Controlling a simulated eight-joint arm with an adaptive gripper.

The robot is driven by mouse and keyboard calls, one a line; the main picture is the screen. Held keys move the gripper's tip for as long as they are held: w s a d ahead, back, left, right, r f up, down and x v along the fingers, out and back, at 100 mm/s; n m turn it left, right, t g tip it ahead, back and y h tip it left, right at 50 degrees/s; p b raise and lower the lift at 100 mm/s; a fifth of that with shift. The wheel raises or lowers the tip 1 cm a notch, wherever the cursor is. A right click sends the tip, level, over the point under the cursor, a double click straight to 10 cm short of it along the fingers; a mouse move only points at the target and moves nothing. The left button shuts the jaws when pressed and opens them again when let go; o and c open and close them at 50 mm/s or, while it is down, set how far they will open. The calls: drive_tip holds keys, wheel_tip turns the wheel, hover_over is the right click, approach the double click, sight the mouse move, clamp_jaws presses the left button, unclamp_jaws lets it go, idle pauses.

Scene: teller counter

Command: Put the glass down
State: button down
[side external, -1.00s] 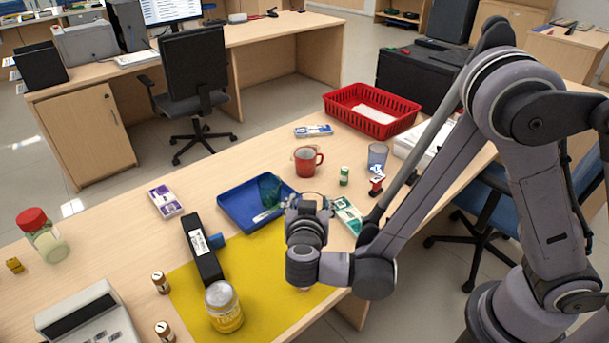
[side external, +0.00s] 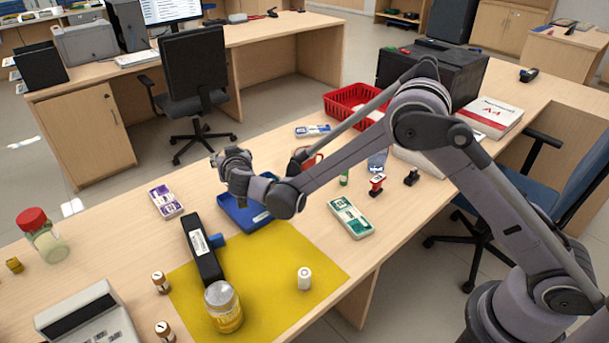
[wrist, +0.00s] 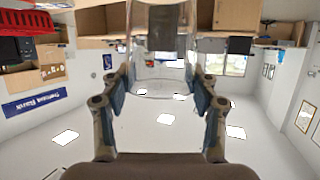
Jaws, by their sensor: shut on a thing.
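My gripper (side external: 230,160) is raised above the far left edge of the blue tray (side external: 258,224), pointing away from the side camera. In the wrist view my gripper (wrist: 160,90) has its two fingers on either side of a clear glass (wrist: 160,50) and is shut on it. The room shows through the glass and appears upside down there. In the side view I cannot make out the held glass behind my gripper. Another bluish glass (side external: 378,160) stands on the counter near the red stamp (side external: 377,184).
On the counter are a yellow mat (side external: 270,270), a black box-like device (side external: 202,252), a jar (side external: 223,305), a white roll (side external: 304,278), a purple pack (side external: 166,202) and a green-white pack (side external: 349,217). A red mug (side external: 308,160) is partly behind my arm.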

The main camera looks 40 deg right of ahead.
wheel_tip(320, 180, down, 9)
drive_tip(key=shift+f, duration=0.15)
idle(0.4)
drive_tip(key=shift+c, duration=1.8)
unclamp_jaws()
drive_tip(key=shift+f, duration=0.15)
